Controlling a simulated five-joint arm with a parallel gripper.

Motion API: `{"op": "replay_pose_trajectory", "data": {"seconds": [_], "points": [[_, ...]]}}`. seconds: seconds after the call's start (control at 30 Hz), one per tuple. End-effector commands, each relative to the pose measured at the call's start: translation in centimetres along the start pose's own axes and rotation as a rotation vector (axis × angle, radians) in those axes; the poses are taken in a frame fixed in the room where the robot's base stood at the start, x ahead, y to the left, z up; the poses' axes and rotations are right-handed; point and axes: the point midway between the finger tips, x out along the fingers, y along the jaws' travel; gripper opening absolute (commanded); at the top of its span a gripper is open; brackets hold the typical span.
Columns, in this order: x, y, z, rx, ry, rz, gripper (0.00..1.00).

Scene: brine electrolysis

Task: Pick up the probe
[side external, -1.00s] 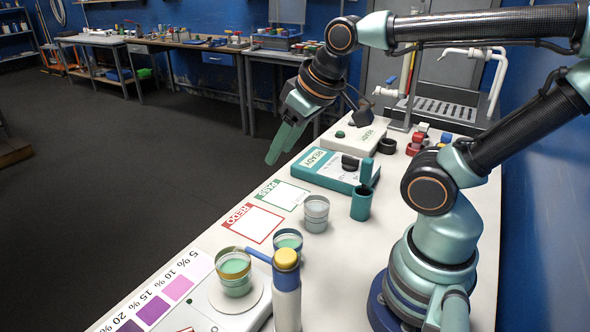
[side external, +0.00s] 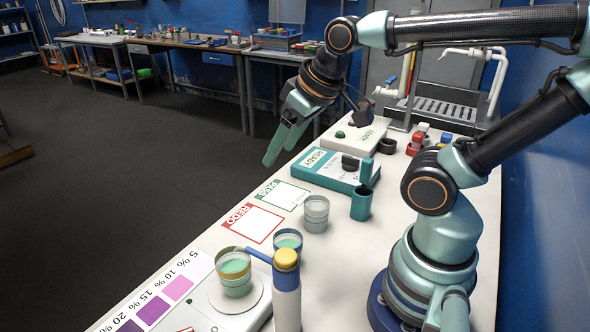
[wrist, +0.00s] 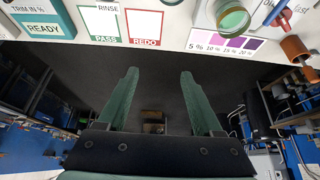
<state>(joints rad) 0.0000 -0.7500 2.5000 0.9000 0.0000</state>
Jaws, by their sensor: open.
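My gripper (side external: 271,160) hangs in the air beyond the left edge of the white bench, pointing down, with nothing in its jaws. In the wrist view its two green fingers (wrist: 158,74) stand well apart over dark floor. A teal upright piece (side external: 366,170), which may be the probe, stands in a teal cup (side external: 361,206) on the bench. The cup is to the right of my gripper and apart from it. The lower part of the upright piece is hidden in the cup.
A teal READY box (side external: 325,170) lies behind the cup. A grey beaker (side external: 316,214) stands in front of it. PASS (side external: 281,194) and REDO (side external: 253,222) squares mark the left edge. A yellow-capped post (side external: 286,285) and a green-filled beaker (side external: 235,273) stand nearer the camera.

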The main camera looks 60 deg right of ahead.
Motion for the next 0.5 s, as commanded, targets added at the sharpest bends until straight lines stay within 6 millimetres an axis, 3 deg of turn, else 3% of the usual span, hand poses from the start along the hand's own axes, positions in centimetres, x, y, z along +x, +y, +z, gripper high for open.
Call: {"op": "replay_pose_trajectory", "data": {"seconds": [0.17,0.27,0.37,0.5], "points": [[0.0,0.3,0.0,0.016,-0.005,0.005,0.68],[0.1,1.8,0.1,0.106,-0.035,0.030,0.68],[0.3,4.9,0.5,0.293,-0.093,0.081,0.68],[0.1,10.6,2.0,0.663,-0.192,0.175,0.68]]}}
